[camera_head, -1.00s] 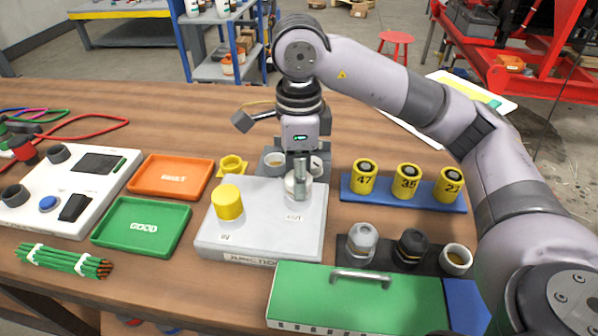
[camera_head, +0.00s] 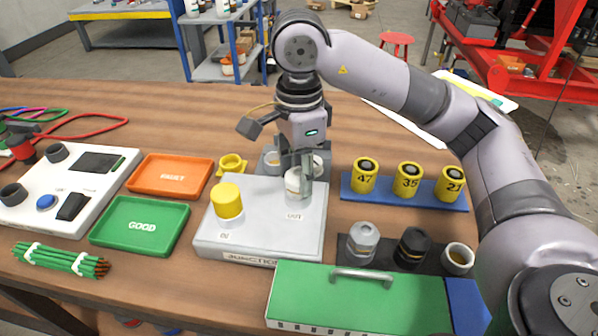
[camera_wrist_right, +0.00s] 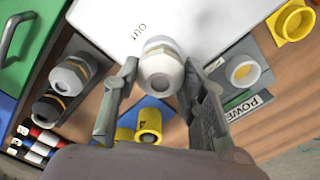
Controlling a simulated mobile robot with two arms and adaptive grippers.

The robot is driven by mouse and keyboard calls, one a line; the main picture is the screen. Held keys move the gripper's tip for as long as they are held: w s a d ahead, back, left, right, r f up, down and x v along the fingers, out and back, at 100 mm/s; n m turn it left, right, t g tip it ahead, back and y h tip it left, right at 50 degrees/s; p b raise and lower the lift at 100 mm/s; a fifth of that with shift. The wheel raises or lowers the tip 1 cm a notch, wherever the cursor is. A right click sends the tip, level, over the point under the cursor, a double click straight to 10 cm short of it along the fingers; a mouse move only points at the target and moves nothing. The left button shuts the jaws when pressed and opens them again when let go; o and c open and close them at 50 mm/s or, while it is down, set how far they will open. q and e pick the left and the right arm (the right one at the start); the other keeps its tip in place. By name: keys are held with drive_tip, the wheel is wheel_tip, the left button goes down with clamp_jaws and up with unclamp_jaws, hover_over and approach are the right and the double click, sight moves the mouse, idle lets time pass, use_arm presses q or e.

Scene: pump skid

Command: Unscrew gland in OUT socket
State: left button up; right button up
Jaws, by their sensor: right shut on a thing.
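A light grey gland (camera_head: 292,182) stands upright in the OUT socket of the grey junction box (camera_head: 262,228). My right gripper (camera_head: 303,176) reaches down from above and is shut on this gland. In the right wrist view the gland (camera_wrist_right: 160,70) shows between the two fingers of my right gripper (camera_wrist_right: 160,88), and the OUT label is beside it. The threads and the socket are hidden under the gland. A yellow cap (camera_head: 227,202) covers the IN side of the box. My left gripper is not in view.
A dark rack (camera_head: 385,262) at the front right holds a grey gland (camera_head: 362,242), a black gland (camera_head: 412,246) and a pale ring. Numbered yellow cylinders (camera_head: 407,178) stand behind it. A green case (camera_head: 350,305) lies in front. Green (camera_head: 142,250) and orange (camera_head: 172,195) trays lie left.

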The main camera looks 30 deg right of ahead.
drive_tip(key=shift+n, duration=0.9)
drive_tip(key=shift+n+b, duration=0.35)
drive_tip(key=shift+n, duration=0.95)
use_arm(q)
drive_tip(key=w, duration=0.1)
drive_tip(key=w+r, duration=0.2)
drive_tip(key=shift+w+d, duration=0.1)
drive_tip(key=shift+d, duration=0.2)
use_arm(e)
drive_tip(key=shift+n, duration=0.3)
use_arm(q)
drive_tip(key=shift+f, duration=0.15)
use_arm(e)
drive_tip(key=o, duration=1.2)
